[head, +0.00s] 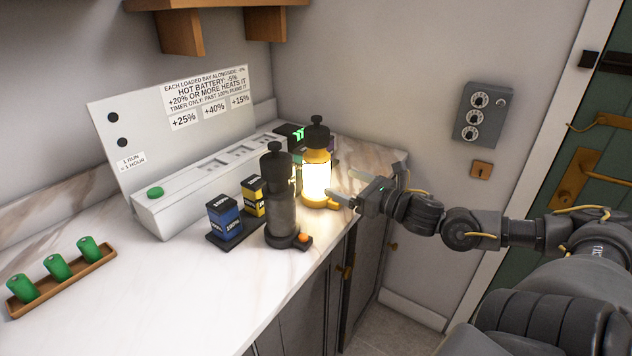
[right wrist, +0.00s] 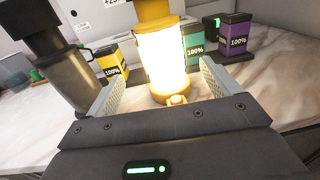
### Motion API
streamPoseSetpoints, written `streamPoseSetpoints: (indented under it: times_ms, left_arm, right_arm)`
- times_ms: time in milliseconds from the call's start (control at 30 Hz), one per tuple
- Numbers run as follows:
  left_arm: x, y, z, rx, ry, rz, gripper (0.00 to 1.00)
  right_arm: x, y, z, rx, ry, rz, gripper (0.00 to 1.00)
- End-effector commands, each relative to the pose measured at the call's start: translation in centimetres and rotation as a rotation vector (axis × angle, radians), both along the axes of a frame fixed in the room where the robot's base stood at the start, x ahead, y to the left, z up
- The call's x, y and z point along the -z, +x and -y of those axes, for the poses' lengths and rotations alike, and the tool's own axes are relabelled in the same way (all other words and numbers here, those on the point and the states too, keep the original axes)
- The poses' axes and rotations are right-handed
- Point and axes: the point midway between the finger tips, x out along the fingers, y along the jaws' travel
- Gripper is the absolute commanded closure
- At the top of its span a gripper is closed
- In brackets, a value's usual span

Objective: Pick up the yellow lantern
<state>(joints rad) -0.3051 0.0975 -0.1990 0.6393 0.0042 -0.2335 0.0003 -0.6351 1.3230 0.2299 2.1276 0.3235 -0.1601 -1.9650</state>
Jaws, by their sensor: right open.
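The yellow lantern (head: 317,178) stands upright and lit near the front edge of the marble counter, with a dark cap and a yellow base. My right gripper (head: 340,198) comes in from the right, open, with its fingertips low by the lantern's body. In the right wrist view the lit lantern (right wrist: 162,62) shows between the two open fingers (right wrist: 163,72), with a gap on each side. Its top is cut off there. A small yellow knob (right wrist: 177,99) on its base faces the gripper. My left gripper is not in view.
A dark unlit lantern (head: 280,205) stands just left of the yellow one. A white charging bench (head: 170,213) runs along the wall. A wooden tray (head: 62,281) holds green cylinders.

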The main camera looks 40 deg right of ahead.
Motion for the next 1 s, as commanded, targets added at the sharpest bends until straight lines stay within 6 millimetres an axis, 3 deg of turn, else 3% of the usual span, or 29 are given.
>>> streamPoseSetpoints:
  times_ms: [200, 500, 1000]
  left_arm:
    - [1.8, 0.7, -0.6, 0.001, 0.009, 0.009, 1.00]
    - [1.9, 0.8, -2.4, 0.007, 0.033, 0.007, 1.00]
    - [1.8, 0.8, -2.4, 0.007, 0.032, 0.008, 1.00]
  right_arm:
    - [0.1, 2.2, -0.4, 0.002, -0.004, 0.005, 0.12]
    - [0.0, 4.1, -0.8, 0.004, 0.001, 0.005, 0.12]
    - [-0.1, 5.1, -1.1, 0.001, 0.001, 0.002, 0.12]
